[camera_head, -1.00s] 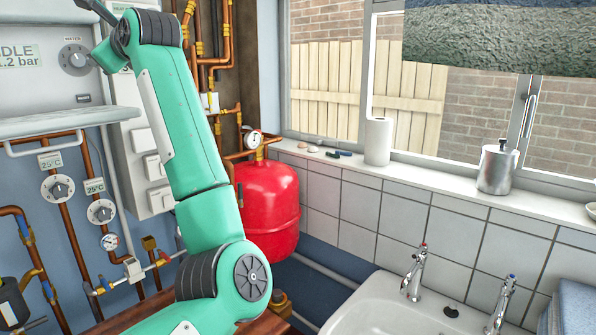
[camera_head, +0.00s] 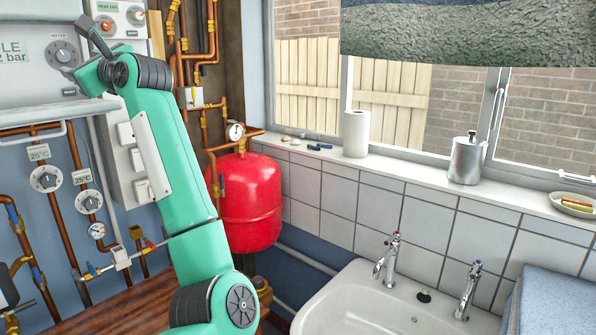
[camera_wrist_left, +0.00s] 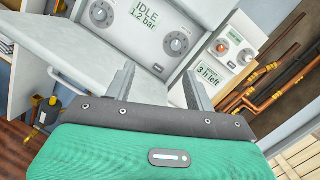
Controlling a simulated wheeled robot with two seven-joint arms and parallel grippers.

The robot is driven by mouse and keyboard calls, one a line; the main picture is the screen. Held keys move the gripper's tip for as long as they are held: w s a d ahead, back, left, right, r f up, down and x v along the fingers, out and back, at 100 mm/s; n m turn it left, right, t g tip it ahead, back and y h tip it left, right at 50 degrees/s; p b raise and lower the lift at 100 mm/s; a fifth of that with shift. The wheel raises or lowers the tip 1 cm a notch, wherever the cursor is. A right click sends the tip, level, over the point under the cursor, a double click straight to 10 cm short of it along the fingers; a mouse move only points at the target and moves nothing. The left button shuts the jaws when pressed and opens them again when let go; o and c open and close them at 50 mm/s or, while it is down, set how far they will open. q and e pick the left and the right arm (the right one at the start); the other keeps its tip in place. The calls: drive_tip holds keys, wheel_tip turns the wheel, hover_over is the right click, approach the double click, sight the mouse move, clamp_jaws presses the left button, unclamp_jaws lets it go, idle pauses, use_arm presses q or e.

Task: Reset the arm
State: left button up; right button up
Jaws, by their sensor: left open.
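My left arm (camera_head: 175,165), green with black joints, rises from the bottom of the head view and bends at the top left towards the grey wall unit (camera_head: 25,80). In the left wrist view my left gripper (camera_wrist_left: 159,88) has its two grey fingers spread apart with nothing between them. Beyond the fingers is the unit's pale front (camera_wrist_left: 85,55), with a display (camera_wrist_left: 145,14) reading IDLE 1.2 bar and round knobs. I cannot tell how near the fingers are to it. In the head view the fingers do not show clearly. My right gripper is not in view.
A red tank (camera_head: 250,205) with a gauge and copper pipes (camera_head: 205,70) stand beside my arm. A white sink (camera_head: 375,300) with two taps is at the lower right. A windowsill (camera_head: 415,180) holds a paper roll (camera_head: 356,134) and a metal dispenser (camera_head: 467,160).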

use_arm(q)
drive_tip(key=s+d+f+n+t+h, duration=0.3)
drive_tip(key=d+f+n+h, duration=0.45)
drive_tip(key=f, duration=0.85)
drive_tip(key=s+d+f+n+t+h, duration=0.25)
drive_tip(key=d+f+n+h, duration=0.45)
drive_tip(key=f, duration=0.8)
drive_tip(key=s+d+f+n+t+h, duration=0.2)
drive_tip(key=s+d+f+n+h, duration=0.4)
drive_tip(key=f, duration=1)
drive_tip(key=s+f+m+g, duration=0.1)
drive_tip(key=s+f+g, duration=0.6)
drive_tip(key=s+f, duration=0.75)
drive_tip(key=s+a+f+m+g+y, duration=0.1)
drive_tip(key=s+f+g+y, duration=0.15)
drive_tip(key=s+f, duration=0.4)
drive_tip(key=s+a+f+m+g+y, duration=0.1)
drive_tip(key=s+f+m+g, duration=0.2)
drive_tip(key=s, duration=0.7)
wheel_tip(320, 180, down, 32)
drive_tip(key=s+r+n+g, duration=0.1)
drive_tip(key=g, duration=0.1)
drive_tip(key=s+a+f+g, duration=0.1)
drive_tip(key=s+a+f, duration=0.2)
drive_tip(key=s+f, duration=1.6)
drive_tip(key=shift+a+f+g, duration=0.15)
drive_tip(key=shift+a+g, duration=0.05)
drive_tip(key=shift+g, duration=0.1)
